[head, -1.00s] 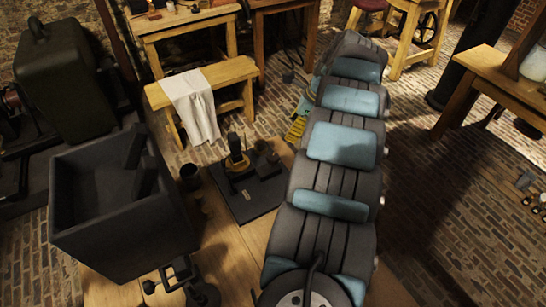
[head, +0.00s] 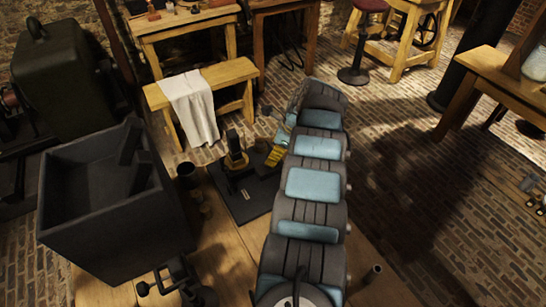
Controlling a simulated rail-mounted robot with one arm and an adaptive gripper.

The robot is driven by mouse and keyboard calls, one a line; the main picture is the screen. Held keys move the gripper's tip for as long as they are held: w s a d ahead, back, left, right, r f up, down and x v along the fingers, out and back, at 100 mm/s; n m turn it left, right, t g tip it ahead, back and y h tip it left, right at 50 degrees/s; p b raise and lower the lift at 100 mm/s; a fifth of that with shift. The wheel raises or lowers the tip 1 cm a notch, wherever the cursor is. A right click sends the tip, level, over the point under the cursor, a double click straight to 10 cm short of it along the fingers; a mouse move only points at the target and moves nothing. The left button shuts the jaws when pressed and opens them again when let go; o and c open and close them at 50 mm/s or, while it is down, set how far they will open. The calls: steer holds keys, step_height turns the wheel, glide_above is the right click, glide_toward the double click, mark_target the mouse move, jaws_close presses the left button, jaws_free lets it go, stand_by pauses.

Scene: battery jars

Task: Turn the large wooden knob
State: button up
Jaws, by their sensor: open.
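A black device stands on a dark base plate (head: 245,203) on the wooden table. It has a dark upright part and a tan, wood-coloured piece (head: 237,161) low on it. I cannot tell for sure whether this piece is the large wooden knob. My grey and teal arm reaches away from the camera. My gripper (head: 276,156), with yellow striped parts, is at its far end, just right of the device and close to it. The gripper is open, with nothing seen in it. The arm hides part of the table and the device's right side.
A big dark open box (head: 95,205) stands left of the device. A small dark cup (head: 188,174) and small round pieces (head: 206,211) lie between them. A bench with a white cloth (head: 190,108) is behind. A short dark post (head: 374,272) stands at the right.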

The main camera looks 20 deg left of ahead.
steer(key=shift+s+a+f, duration=0.1)
steer(key=shift+a+f, duration=0.1)
steer(key=shift+f, duration=0.45)
steer(key=shift+r, duration=0.1)
steer(key=c, duration=1.2)
steer(key=shift+r+m+p, duration=0.1)
steer(key=shift+m+p, duration=0.5)
steer(key=shift+p, duration=1.7)
steer(key=m+t+p, duration=0.1)
steer(key=p, duration=0.3)
steer(key=shift+m, duration=0.4)
steer(key=shift+m+t+p, duration=0.3)
steer(key=shift+m+p, duration=0.1)
steer(key=shift+p, duration=0.45)
steer(key=m+t+p, duration=0.1)
steer(key=m+p, duration=0.1)
steer(key=m+h+p, duration=0.1)
steer(key=m+p, duration=0.1)
steer(key=m, duration=0.1)
steer(key=shift+m+t, duration=0.3)
steer(key=shift+t, duration=0.1)
steer(key=shift+m+t+h+p, duration=0.4)
steer(key=shift+m+h+p, duration=0.1)
steer(key=shift+m+p, duration=0.95)
